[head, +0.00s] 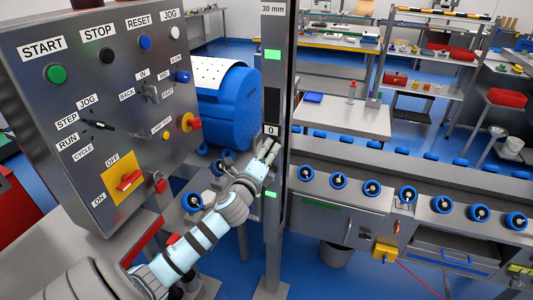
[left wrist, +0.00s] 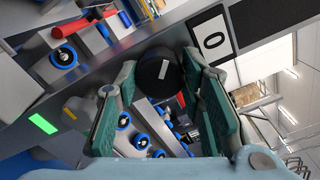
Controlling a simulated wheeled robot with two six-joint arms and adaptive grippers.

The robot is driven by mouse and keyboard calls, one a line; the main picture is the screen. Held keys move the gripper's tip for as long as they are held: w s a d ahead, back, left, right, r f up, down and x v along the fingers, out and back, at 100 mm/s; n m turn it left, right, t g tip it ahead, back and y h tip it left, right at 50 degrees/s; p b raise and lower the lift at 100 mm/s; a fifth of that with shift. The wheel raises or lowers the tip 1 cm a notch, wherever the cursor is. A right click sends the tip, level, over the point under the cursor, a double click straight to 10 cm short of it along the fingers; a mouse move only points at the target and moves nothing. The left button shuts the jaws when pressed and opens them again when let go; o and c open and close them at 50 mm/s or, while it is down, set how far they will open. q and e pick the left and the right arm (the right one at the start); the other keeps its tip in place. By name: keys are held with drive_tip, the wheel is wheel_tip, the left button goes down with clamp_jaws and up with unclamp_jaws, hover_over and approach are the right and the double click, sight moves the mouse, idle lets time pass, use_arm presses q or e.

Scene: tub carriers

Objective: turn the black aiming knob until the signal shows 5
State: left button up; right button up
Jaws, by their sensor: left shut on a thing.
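The black aiming knob (left wrist: 160,72) shows in the left wrist view as a round face with a white mark, between the fingers of my left gripper (left wrist: 160,90). The fingers are shut on it from both sides. In the head view my left gripper (head: 268,148) reaches the front of the grey upright post (head: 273,225), and the knob is hidden by the fingers. Just above it, a white plate reading 0 (head: 272,131) sits under a dark panel (head: 272,104). The plate also shows in the left wrist view (left wrist: 210,40). My right gripper is out of view.
Green lights glow on the post above (head: 272,55) and below (head: 271,195) the gripper. A control panel (head: 60,110) with buttons stands at the left. A roller conveyor with blue-rimmed rollers (head: 408,194) runs off to the right. A blue motor (head: 228,105) is behind.

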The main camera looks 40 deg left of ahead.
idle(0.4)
use_arm(q)
drive_tip(key=o, duration=1.2)
drive_tip(key=shift+c, duration=0.2)
drive_tip(key=v, duration=1.2)
